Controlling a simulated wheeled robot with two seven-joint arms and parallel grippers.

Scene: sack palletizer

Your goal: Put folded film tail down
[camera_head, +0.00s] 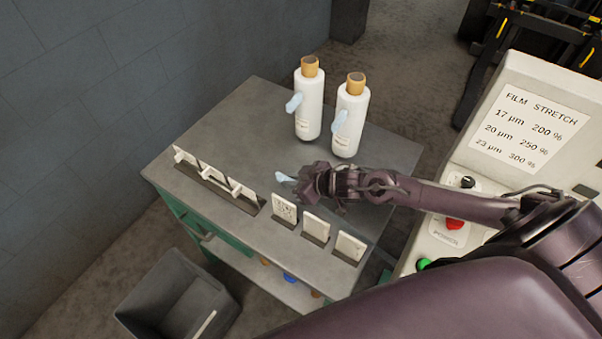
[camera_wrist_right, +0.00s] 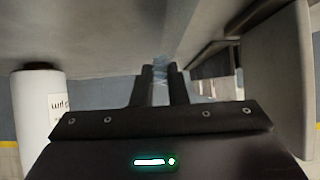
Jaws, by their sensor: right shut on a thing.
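My right gripper (camera_head: 299,181) is over the grey table, between the film rolls and the row of cards. It is shut on a pale blue folded film tail (camera_head: 284,177), which sticks out to the left past the fingertips. In the right wrist view, the two dark fingers (camera_wrist_right: 160,86) are close together with a bit of bluish film (camera_wrist_right: 160,68) at their tips. Whether the film touches the table is hard to tell. My left gripper is not in view.
Two upright white rolls with orange tops, a left one (camera_head: 309,104) and a right one (camera_head: 349,121), each have a pale blue tab. White cards (camera_head: 316,228) stand in slots along the front. A grey bin (camera_head: 170,290) is below. The control panel (camera_head: 520,120) is at right.

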